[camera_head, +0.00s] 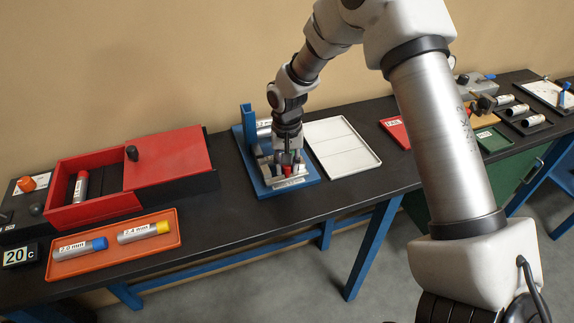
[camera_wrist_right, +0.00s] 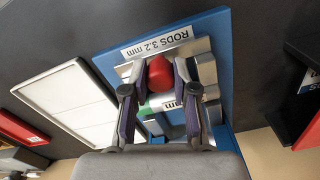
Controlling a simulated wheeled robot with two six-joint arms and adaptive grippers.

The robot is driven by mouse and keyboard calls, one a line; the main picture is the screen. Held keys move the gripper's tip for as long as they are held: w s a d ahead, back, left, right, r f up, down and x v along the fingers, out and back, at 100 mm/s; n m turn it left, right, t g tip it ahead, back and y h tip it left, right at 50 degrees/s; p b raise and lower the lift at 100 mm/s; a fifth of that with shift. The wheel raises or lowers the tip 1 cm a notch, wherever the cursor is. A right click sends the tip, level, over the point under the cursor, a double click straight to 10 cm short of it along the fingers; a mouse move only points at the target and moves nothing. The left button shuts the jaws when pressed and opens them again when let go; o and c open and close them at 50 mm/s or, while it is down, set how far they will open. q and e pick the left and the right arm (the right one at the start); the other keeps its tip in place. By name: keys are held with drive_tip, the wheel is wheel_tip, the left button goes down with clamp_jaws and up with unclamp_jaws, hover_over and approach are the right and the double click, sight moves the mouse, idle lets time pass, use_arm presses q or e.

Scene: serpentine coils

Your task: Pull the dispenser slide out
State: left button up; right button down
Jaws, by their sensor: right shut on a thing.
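The dispenser (camera_head: 248,160) is a blue stand with an upright post on the black bench. Its grey metal slide carries a red knob (camera_head: 288,170), and the knob also shows in the right wrist view (camera_wrist_right: 160,74). A label on the dispenser's front edge reads "RODS 3.2 mm" (camera_wrist_right: 157,42). My right gripper (camera_head: 287,160) reaches down over the slide. In the wrist view, its two fingers (camera_wrist_right: 158,68) stand on either side of the red knob, shut on it. The slide's far parts are partly hidden by my gripper. My left gripper is not in view.
A white tray (camera_head: 342,143) lies right of the dispenser. A red box (camera_head: 88,211) with a sliding lid stands left. An orange tray (camera_head: 75,266) with two labelled tubes lies at the front left. Bare black bench lies in front of the dispenser.

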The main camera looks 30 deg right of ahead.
drive_tip(key=c, duration=1.1)
unclamp_jaws()
drive_tip(key=shift+s+f, duration=0.15)
drive_tip(key=shift+o, duration=1)
drive_tip(key=shift+s+d, duration=0.1)
drive_tip(key=shift+r, duration=0.4)
wheel_tip(320, 180, up, 11)
drive_tip(key=shift+r, duration=0.2)
